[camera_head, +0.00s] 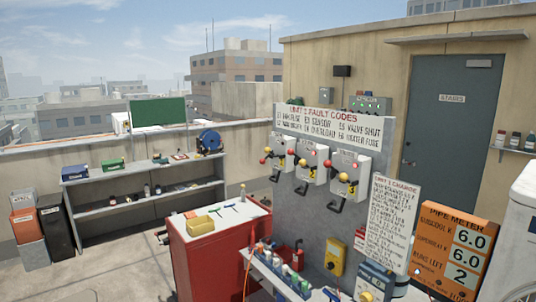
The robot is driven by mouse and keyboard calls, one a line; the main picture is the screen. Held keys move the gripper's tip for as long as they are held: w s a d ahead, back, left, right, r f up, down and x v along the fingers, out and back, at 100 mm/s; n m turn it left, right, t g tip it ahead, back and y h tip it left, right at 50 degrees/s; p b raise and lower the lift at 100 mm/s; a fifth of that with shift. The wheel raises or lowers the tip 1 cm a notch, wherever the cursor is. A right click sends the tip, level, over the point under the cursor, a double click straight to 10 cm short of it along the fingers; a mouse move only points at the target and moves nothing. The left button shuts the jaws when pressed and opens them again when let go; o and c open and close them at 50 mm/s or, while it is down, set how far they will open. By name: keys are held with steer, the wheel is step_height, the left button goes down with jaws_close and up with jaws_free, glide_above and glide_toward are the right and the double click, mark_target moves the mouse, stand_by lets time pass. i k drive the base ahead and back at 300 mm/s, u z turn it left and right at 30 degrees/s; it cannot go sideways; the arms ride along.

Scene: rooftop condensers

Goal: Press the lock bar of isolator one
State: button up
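Three pale isolator boxes hang in a row on a grey panel (293,218): the left isolator (285,147), the middle isolator (313,158) and the right isolator (350,168). Each has red and yellow knobs and a black handle low on its front. My gripper is not in view.
A red cabinet (206,262) with a yellow tray (200,225) stands left of the panel. An orange pipe meter board (453,246) stands at right. Open floor lies at front left.

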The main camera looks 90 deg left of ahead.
mark_target(267, 150)
steer(key=u, duration=3.3)
steer(key=i, duration=1)
steer(key=u, duration=0.15)
